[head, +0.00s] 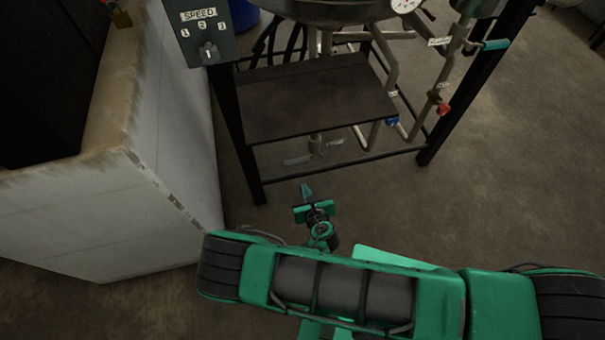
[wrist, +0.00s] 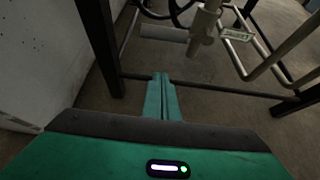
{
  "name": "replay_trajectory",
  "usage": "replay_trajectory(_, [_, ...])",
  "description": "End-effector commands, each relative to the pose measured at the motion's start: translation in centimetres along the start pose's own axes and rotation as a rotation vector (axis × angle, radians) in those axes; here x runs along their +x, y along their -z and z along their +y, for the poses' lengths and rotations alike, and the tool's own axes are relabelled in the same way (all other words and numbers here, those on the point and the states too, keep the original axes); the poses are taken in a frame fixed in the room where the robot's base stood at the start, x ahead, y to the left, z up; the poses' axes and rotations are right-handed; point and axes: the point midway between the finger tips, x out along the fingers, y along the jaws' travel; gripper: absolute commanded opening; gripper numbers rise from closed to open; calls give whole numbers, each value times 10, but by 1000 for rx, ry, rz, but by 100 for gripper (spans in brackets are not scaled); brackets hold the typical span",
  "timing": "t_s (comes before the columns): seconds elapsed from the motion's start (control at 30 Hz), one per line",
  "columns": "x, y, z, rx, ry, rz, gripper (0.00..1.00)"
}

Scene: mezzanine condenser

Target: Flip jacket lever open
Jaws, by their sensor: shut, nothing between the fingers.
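Under the frame's shelf, a pale grey lever (head: 298,160) sticks out to the left of a valve body (head: 316,146). A small label (head: 335,142) is beside it, too small to read. In the wrist view the same lever (wrist: 164,33) lies roughly level, with the valve body (wrist: 204,22) at its right and the label (wrist: 237,34) beyond. Other labelled handles show too, so I cannot tell by reading which is the jacket lever. My gripper (head: 306,191) is shut and empty, in front of the frame and apart from the lever; its fingertips (wrist: 160,78) point towards it.
A low black crossbar (head: 340,160) and a front leg (head: 250,165) bound the frame. A teal handle (head: 495,44), a red handle (head: 443,109) and a blue handle (head: 391,121) are on the pipes. A white wall (head: 150,190) stands left. Floor at right is clear.

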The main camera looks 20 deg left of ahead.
Motion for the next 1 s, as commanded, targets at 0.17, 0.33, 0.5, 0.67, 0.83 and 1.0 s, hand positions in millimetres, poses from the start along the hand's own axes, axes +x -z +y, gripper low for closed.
replay_trajectory(0.17, [16,-1,0,3,1,-2,0])
replay_trajectory(0.33, [46,0,-1,3,2,-2,0])
replay_trajectory(0.5, [73,0,-1,3,1,-2,0])
replay_trajectory(0.67, [94,0,-1,4,1,-1,0])
replay_trajectory(0.83, [94,-15,0,2,0,-1,0])
replay_trajectory(1.0, [89,-30,-1,2,1,0,0])
